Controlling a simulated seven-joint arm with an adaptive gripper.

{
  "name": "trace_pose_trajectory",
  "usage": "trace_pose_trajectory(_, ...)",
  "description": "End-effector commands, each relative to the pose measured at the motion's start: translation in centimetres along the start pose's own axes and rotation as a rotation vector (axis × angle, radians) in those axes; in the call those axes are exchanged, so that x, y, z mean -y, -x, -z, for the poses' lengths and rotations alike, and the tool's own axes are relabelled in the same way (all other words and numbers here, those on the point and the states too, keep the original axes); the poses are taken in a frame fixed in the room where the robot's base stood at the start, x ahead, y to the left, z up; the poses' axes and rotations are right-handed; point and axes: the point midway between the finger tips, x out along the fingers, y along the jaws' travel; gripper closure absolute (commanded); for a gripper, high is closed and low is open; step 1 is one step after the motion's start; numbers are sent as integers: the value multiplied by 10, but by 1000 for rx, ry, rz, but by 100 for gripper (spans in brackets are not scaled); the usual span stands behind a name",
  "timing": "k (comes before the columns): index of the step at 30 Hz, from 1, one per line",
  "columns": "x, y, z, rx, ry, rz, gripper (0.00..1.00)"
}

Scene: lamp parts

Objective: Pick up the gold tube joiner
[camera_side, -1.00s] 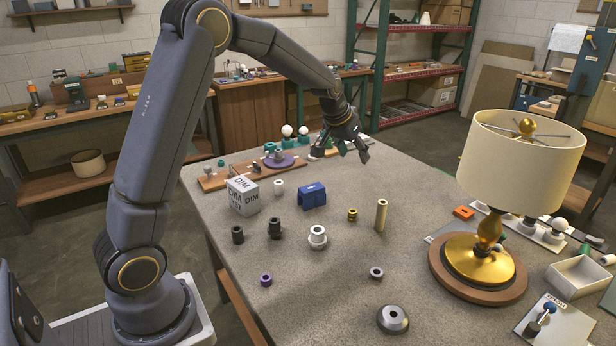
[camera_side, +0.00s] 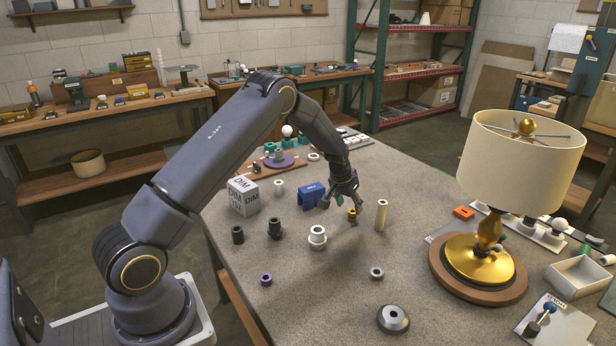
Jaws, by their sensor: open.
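The gold tube joiner (camera_side: 352,215) is a small ringed gold piece standing on the grey speckled table (camera_side: 330,285), left of a tall tan tube. My gripper (camera_side: 341,207) is low over the table with its fingers spread, pointing down. One finger is by the blue bracket on the left, and the other comes down close to the joiner. The joiner is still partly visible beside that finger. I cannot tell from this view whether the finger touches it or is in front of or behind it.
The tan tube (camera_side: 381,215) stands close right of the joiner. The blue bracket (camera_side: 311,194) is close left. A white collar (camera_side: 317,237) and black collars (camera_side: 274,229) stand nearer left. The gold lamp (camera_side: 489,258) is at right. The front middle is mostly clear.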

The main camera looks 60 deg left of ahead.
Motion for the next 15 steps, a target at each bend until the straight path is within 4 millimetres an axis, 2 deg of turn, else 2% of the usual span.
trace_pose_trajectory(7, -3, -39, -2, 4, -1, 1, 44)
trace_pose_trajectory(10, -3, -46, -2, 3, -1, 0, 44)
trace_pose_trajectory(15, -3, -48, -1, 2, -1, 0, 44)
